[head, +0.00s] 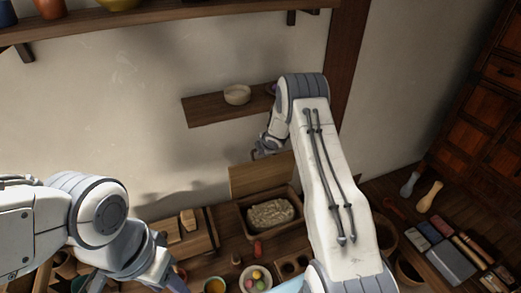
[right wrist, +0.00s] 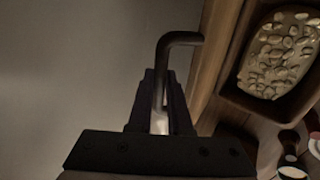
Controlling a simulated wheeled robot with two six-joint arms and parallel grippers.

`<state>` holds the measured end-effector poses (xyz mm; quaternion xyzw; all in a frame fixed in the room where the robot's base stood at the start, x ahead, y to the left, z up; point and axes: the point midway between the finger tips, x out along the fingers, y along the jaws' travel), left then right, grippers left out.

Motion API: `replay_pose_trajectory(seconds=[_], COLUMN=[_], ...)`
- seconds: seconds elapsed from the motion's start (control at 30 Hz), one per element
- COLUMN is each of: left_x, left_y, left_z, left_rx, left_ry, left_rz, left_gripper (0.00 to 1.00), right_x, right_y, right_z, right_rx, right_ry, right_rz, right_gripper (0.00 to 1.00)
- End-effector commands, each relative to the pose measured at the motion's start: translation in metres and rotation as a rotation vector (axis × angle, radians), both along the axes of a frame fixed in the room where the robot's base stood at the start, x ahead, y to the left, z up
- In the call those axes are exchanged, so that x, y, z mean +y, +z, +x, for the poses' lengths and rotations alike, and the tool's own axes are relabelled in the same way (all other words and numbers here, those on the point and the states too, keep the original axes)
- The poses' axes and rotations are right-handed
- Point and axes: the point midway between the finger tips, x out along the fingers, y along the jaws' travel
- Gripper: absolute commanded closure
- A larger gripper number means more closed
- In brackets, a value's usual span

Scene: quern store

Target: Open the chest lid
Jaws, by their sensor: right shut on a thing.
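The chest (head: 243,209) is a wooden box in the middle of the head view, holding a pale lumpy mass. Its lid (head: 258,180) stands raised at the back, and the chest is open. My right gripper (head: 263,151) is just above the lid's top edge. In the right wrist view my right gripper (right wrist: 162,100) is shut on a dark bent rod (right wrist: 182,38), whose bend reaches right towards the lid's wooden edge (right wrist: 212,45). I cannot tell whether rod and lid touch. My left gripper (head: 165,280) is low at the left, its fingers partly cut off.
A small shelf (head: 205,109) with a bowl (head: 237,95) is on the wall behind. Boxes (head: 190,235), a red jar (head: 258,247) and a bowl of colored balls (head: 255,279) crowd the tabletop. More items lie at the right.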

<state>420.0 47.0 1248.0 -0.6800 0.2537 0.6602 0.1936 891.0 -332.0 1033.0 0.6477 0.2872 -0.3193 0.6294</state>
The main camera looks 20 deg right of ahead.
Motion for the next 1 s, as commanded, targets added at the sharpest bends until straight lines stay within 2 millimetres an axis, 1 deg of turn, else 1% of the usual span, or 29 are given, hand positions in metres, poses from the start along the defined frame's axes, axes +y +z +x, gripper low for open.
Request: replay_pose_trajectory(seconds=[0.23, 0.27, 0.3, 0.33, 0.6, 0.73, 0.87, 1.0], left_x=[0.000, 0.000, 0.000, 0.000, 0.000, 0.000, 0.000, 0.000], left_y=[0.000, 0.000, 0.000, 0.000, 0.000, -0.003, -0.010, -0.016], left_z=[0.000, 0.000, 0.000, 0.000, 0.000, 0.000, 0.000, 0.000], left_rx=[0.000, 0.000, 0.000, 0.000, 0.000, 0.000, 0.000, 0.000], left_ry=[0.000, 0.000, 0.000, 0.000, 0.000, 0.000, 0.001, 0.002], left_rz=[0.000, 0.000, 0.000, 0.000, 0.000, 0.000, 0.000, 0.000], left_gripper=[0.50, 0.50, 0.50, 0.50, 0.50, 0.50, 0.50, 0.50], right_x=[0.002, 0.002, 0.002, 0.002, 0.001, 0.001, 0.001, 0.002], right_y=[0.001, 0.001, 0.001, 0.001, 0.001, 0.004, 0.016, 0.036], right_z=[0.001, 0.001, 0.001, 0.001, 0.000, -0.003, -0.012, -0.028], right_rx=[-0.003, -0.003, -0.003, -0.003, -0.002, -0.002, -0.004, -0.005], right_ry=[0.006, 0.006, 0.006, 0.004, 0.002, 0.001, 0.002, 0.001], right_rz=[0.000, 0.000, 0.000, 0.000, 0.001, 0.000, -0.001, 0.000], right_gripper=[1.00, 0.71, 0.56, 0.53, 0.53, 0.53, 0.53, 0.53])
